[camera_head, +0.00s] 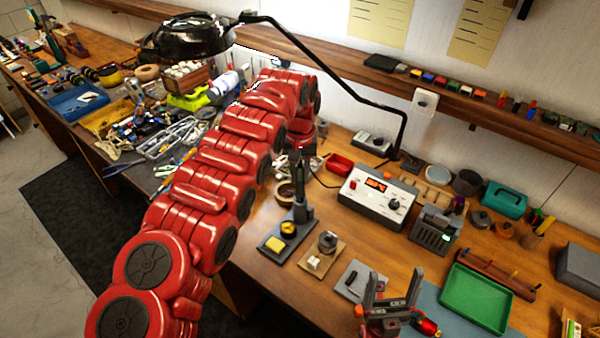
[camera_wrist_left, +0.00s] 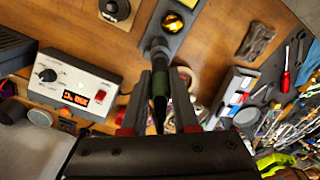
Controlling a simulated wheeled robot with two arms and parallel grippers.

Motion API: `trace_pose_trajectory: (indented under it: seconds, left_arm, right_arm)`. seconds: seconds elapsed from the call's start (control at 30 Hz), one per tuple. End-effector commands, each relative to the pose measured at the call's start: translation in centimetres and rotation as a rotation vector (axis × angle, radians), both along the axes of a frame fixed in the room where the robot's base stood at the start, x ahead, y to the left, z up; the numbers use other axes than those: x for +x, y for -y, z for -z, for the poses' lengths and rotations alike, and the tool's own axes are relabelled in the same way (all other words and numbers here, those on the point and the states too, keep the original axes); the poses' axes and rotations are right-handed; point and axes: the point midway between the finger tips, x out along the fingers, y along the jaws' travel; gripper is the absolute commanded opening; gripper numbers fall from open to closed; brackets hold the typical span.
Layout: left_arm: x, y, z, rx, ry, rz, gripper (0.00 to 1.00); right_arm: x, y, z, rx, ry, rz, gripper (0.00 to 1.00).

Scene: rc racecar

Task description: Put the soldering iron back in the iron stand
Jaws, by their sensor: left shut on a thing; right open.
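The iron stand (camera_head: 289,235) is a dark grey base with a yellow sponge and a brass-coloured ball, on the wooden bench. It also shows at the top of the left wrist view (camera_wrist_left: 178,42). My left gripper (camera_head: 298,160) is above the stand's rear end, partly hidden by my red arm. It is shut on the soldering iron, whose dark handle (camera_wrist_left: 160,86) shows between the fingers in the left wrist view. The iron points down at the stand's holder; I cannot tell whether its tip is inside. My right gripper (camera_head: 388,297) is open and empty, at the lower right.
A white soldering station (camera_head: 377,196) with a lit red display stands right of the stand. A small wooden block with a round knob (camera_head: 325,248) sits close beside the stand. A black lamp arm (camera_head: 345,85) crosses overhead. A green tray (camera_head: 476,298) lies at the right.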

Motion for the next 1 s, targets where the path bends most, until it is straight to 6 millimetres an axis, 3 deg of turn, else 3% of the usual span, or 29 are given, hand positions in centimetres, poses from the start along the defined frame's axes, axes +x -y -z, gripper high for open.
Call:
trace_pose_trajectory:
  seconds: [0.83,0.87,1.0]
  left_arm:
    - [0.0,0.0,2.2,0.000,-0.001,0.000,0.00]
    - [0.0,0.0,2.2,0.000,-0.001,0.000,0.32]
    - [0.0,0.0,2.3,0.000,-0.001,0.000,0.57]
  right_arm:
    - [0.1,0.0,1.8,0.003,-0.017,0.000,0.78]
    - [0.1,0.0,1.8,0.003,-0.018,0.000,0.78]
    - [0.2,0.0,2.1,0.003,-0.024,0.001,0.78]
